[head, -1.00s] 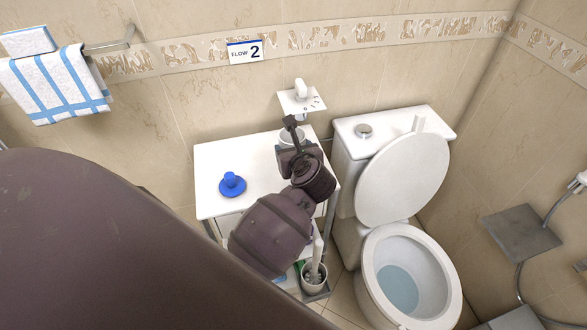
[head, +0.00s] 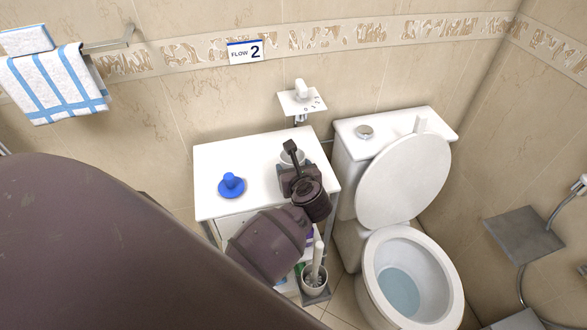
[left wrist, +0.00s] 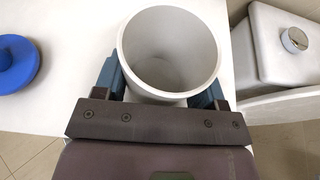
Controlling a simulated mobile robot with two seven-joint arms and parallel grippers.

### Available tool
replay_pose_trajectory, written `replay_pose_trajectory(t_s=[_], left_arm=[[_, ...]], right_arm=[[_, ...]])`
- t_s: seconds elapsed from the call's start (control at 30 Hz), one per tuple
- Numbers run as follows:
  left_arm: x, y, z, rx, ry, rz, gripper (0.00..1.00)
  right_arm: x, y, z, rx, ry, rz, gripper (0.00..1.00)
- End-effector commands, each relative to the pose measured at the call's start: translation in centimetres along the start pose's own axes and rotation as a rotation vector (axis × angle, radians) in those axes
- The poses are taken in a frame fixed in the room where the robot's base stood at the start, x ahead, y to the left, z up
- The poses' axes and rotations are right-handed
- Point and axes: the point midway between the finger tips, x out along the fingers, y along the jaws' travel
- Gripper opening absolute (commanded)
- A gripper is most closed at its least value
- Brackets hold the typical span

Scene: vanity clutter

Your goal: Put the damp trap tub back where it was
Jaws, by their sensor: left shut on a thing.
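The damp trap tub appears to be the white, round, open-topped tub (left wrist: 170,88) in the left wrist view, and it looks empty. My left gripper (left wrist: 166,80) is shut on it, with one blue-grey finger on each side. In the head view the tub (head: 291,157) shows only partly behind my left gripper (head: 292,160), over the back right part of the white tabletop (head: 225,154). I cannot tell whether its base touches the top. My right gripper is not in view.
A blue knobbed lid-like piece (head: 231,185) lies on the left of the tabletop. A toilet (head: 402,180) stands close on the right. A small wall shelf (head: 302,102) hangs behind the table. A toilet brush holder (head: 314,280) is on the floor below.

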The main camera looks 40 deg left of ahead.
Motion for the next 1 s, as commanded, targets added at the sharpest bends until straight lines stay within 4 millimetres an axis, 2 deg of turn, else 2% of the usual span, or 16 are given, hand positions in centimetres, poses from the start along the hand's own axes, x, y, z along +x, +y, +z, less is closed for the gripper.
replay_pose_trajectory(t_s=[0.07, 0.1, 0.27, 0.63, 0.77, 1.0], left_arm=[[0.1, 0.0, -0.3, 0.000, 0.001, 0.001, 0.32], [0.1, 0.0, -0.3, 0.001, 0.001, 0.001, 0.68], [0.1, 0.0, -0.2, 0.001, 0.001, 0.000, 0.90], [-0.1, 0.0, 0.3, 0.000, -0.001, -0.001, 0.90], [-1.8, 0.0, -0.1, -0.002, 0.004, -0.002, 0.90], [-6.5, 0.1, 0.0, -0.003, 0.004, 0.000, 0.90]], right_arm=[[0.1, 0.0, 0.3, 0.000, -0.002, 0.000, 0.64], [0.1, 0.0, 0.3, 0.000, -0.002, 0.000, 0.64], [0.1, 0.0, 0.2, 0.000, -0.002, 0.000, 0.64], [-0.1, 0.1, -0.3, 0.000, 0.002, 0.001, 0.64], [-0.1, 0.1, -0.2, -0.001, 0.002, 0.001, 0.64], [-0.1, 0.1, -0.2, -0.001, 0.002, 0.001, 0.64]])
